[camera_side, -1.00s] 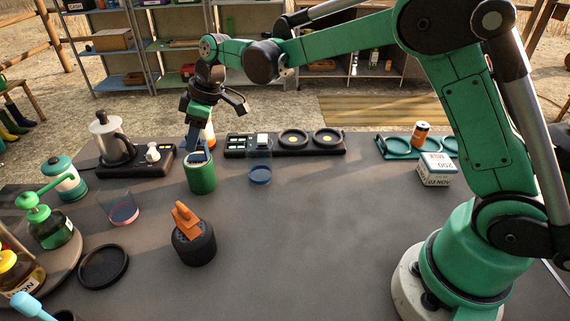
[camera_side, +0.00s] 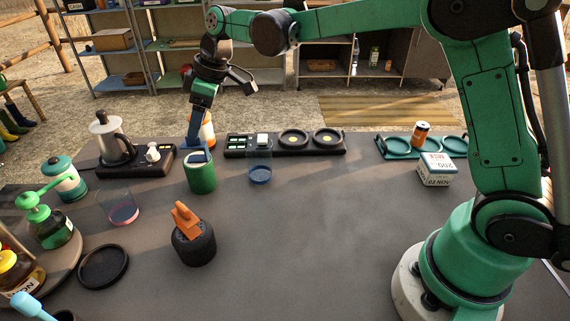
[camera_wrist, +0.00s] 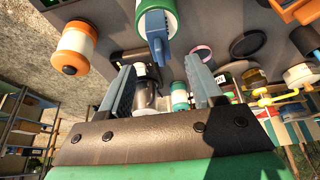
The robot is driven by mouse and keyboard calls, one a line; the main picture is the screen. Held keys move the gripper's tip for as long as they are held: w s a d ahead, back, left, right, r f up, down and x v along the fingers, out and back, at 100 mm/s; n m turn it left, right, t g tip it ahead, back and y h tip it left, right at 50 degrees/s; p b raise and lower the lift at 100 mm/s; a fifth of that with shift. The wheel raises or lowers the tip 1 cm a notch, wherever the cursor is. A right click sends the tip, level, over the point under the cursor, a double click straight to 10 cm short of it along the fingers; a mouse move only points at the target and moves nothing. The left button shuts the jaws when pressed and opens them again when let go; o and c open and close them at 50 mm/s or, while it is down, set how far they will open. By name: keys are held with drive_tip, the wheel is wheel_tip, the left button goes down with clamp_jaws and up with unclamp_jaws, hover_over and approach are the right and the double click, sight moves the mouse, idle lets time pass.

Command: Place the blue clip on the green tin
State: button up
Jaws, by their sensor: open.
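The green tin (camera_side: 202,178) stands upright on the dark tabletop, left of centre in the side view. The blue clip (camera_side: 200,156) sits at its top. In the wrist view the green tin (camera_wrist: 171,12) is at the top edge, with the blue clip (camera_wrist: 154,32) sticking out from it towards me. My gripper (camera_wrist: 160,65) is open, and the clip is beyond its fingertips with nothing between the jaws. In the side view my gripper (camera_side: 194,138) is just above the tin; I cannot tell the exact gap there.
An orange clip (camera_side: 184,218) stands on a black tin (camera_side: 193,245) nearer the front. An orange-and-white bottle (camera_side: 208,130) is close behind the green tin. A clear cup (camera_side: 122,210) is to the left, a blue-based cup (camera_side: 260,174) to the right. The centre-right tabletop is clear.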

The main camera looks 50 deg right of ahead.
drive_tip(key=v, duration=0.8)
drive_tip(key=s+d+f+m+t+h, duration=0.1)
drive_tip(key=s+f+m, duration=0.1)
drive_tip(key=s, duration=0.3)
drive_tip(key=s+d+f+m+t+h, duration=0.1)
drive_tip(key=s+d+f+m, duration=0.1)
drive_tip(key=s+m, duration=0.2)
drive_tip(key=s+d+f+m+t+h, duration=0.1)
drive_tip(key=s+d+f+m, duration=0.1)
drive_tip(key=s, duration=0.5)
drive_tip(key=shift+s+d+f+m+t, duration=0.25)
drive_tip(key=shift+f+m+t, duration=0.15)
drive_tip(key=shift+f+m, duration=0.15)
